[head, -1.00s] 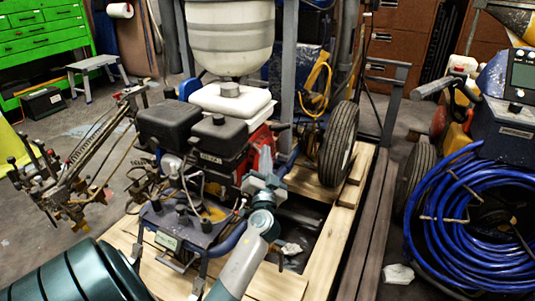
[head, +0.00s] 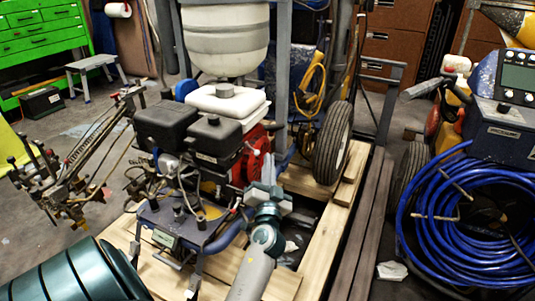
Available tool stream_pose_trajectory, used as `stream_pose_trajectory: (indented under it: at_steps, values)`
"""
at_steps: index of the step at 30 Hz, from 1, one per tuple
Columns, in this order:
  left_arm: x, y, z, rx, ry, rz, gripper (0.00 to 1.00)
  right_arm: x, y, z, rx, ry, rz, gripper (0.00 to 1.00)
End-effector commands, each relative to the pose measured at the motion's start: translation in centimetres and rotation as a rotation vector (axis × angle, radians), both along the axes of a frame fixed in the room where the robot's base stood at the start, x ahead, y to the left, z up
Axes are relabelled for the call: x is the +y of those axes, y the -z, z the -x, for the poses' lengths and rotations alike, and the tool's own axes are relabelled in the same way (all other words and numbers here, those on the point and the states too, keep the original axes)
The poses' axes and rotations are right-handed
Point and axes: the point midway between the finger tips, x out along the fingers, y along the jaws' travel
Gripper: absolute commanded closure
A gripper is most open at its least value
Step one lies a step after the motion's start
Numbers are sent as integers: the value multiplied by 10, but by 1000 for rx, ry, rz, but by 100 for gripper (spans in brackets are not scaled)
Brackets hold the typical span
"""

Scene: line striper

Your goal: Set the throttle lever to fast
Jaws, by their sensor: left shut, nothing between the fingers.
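The line striper stands on a wooden pallet, with its engine (head: 195,140) under a white paint tank (head: 225,42). The engine has black boxes on top, a white fuel tank (head: 226,100) and a red part (head: 256,150) on its right side. My left gripper (head: 267,168) is at the engine's right side, pointing up and away. Its fingers are shut and empty, and overlap the red part in the picture. I cannot tell whether they touch it. The throttle lever cannot be made out; the gripper may hide it. My right gripper is not in view.
A black-tyred wheel (head: 331,143) stands right of the gripper. A blue control panel (head: 178,222) sits low in front of the engine. Another machine with a coiled blue hose (head: 475,225) is at right. Bare pallet planks (head: 322,235) lie right of my arm.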

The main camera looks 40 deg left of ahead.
Motion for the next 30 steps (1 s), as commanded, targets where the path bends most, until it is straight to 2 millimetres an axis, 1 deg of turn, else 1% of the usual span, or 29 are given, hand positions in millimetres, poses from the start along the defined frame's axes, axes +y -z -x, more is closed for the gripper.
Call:
stream_pose_trajectory:
  at_steps: [1,3,9,26,30]
  values:
    - [-5,4,5,1,-1,1,100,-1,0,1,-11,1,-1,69]
    - [-10,5,9,0,-1,1,100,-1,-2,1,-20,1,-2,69]
    - [-17,7,16,0,0,0,100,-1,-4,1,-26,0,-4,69]
    - [-17,6,16,1,0,-1,100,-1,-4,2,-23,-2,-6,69]
    - [-23,5,13,-5,23,-2,100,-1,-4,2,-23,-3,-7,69]
